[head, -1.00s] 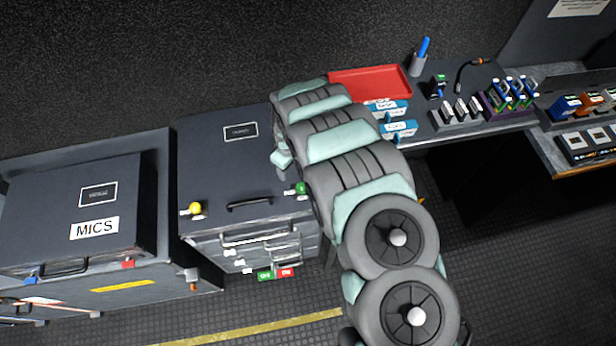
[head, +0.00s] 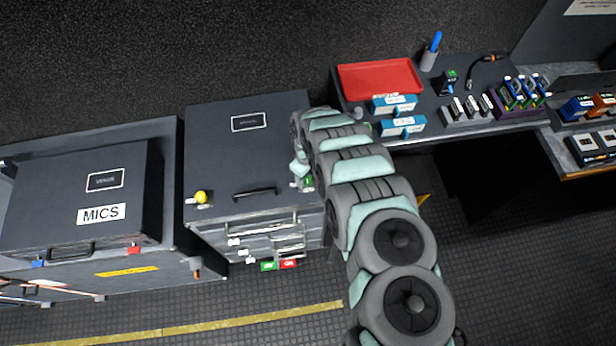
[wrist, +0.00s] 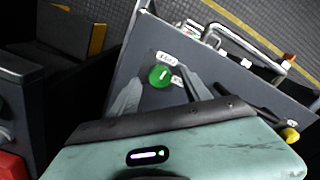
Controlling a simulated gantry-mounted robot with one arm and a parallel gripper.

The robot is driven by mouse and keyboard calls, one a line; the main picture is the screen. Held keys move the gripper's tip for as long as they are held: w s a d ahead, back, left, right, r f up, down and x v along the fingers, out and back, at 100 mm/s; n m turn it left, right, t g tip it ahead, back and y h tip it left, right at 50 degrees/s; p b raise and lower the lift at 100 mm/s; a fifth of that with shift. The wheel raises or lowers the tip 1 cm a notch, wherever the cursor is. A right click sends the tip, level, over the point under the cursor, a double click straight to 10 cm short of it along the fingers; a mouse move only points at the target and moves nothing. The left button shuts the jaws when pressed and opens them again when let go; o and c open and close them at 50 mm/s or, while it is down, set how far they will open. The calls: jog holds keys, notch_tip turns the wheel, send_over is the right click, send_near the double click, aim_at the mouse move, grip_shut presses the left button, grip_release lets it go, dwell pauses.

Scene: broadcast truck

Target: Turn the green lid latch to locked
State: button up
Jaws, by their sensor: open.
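The green lid latch (wrist: 160,76) is a round knob with a pale line on the top of a dark case (wrist: 210,75). Two small white labels sit beside it; their words are too small to read surely. My gripper (wrist: 158,98) is open in the wrist view, with one blurred finger on each side of the latch's near side. I cannot tell whether they touch it. In the head view the case (head: 225,145) stands in the middle, and the green latch (head: 308,182) shows at its front right corner, partly hidden by my gripper (head: 302,176).
A yellow latch (head: 201,197) and a black handle (head: 255,192) are on the same lid. A case marked MICS (head: 75,200) stands to the left. A desk with a red tray (head: 380,76) and blue boxes (head: 402,126) lies to the right.

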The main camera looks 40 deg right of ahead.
jog(key=shift+f, duration=0.95)
jog(key=shift+c, duration=0.4)
grip_shut()
